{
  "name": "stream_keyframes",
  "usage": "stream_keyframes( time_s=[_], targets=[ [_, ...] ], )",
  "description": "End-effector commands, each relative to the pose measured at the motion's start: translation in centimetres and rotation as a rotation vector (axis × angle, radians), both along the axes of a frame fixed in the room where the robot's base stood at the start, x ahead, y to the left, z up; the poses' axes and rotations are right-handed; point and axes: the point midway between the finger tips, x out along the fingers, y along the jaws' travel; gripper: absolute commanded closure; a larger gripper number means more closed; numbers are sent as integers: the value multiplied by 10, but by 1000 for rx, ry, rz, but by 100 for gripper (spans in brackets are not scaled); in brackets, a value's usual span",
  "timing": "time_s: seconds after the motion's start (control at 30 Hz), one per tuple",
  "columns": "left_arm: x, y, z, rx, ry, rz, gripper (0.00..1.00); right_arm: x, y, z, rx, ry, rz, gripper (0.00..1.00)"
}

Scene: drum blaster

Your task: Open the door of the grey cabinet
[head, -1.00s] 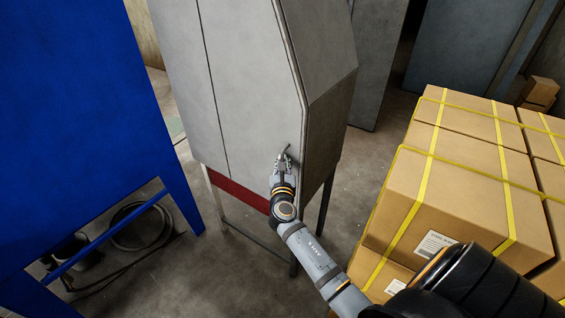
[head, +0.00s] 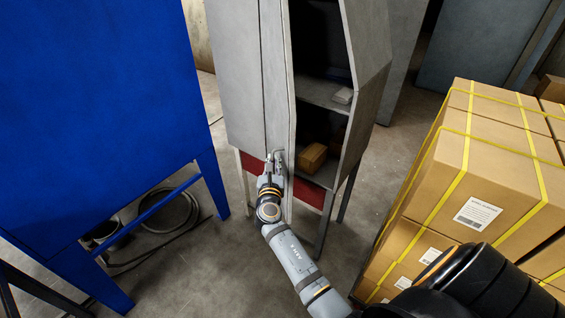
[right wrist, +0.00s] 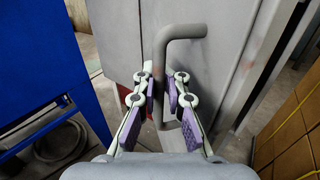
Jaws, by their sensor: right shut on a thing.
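The grey cabinet (head: 374,80) stands in the middle of the head view on legs, with a red strip along its bottom. Its door (head: 276,75) is swung partly open toward the left, and shelves show inside. My right gripper (head: 275,162) is at the lower part of the door, shut on the bent metal handle (right wrist: 178,37). In the right wrist view the fingers (right wrist: 168,95) sit on both sides of the handle's upright bar. The left gripper is not in view.
A large blue cabinet (head: 95,110) stands at the left. Strapped cardboard boxes (head: 480,213) are stacked at the right. Bare floor (head: 235,270) shows in front.

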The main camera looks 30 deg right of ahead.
Motion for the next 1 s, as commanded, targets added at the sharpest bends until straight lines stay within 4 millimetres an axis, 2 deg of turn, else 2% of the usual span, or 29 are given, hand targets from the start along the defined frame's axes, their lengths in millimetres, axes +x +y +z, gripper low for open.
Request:
stream_keyframes(
  time_s=[0.03,0.13,0.3,0.8,0.83,1.0],
  targets=[
    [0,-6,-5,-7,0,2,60,2,7,-8,5,10,-1,100],
    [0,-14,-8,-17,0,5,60,7,19,-8,6,9,0,100],
    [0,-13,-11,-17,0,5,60,13,30,-7,6,11,0,100],
    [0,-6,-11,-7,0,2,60,15,34,-8,5,12,1,100],
    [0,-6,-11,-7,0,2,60,15,34,-8,5,12,1,87],
    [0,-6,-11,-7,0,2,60,16,33,-5,3,8,1,67]
  ],
)
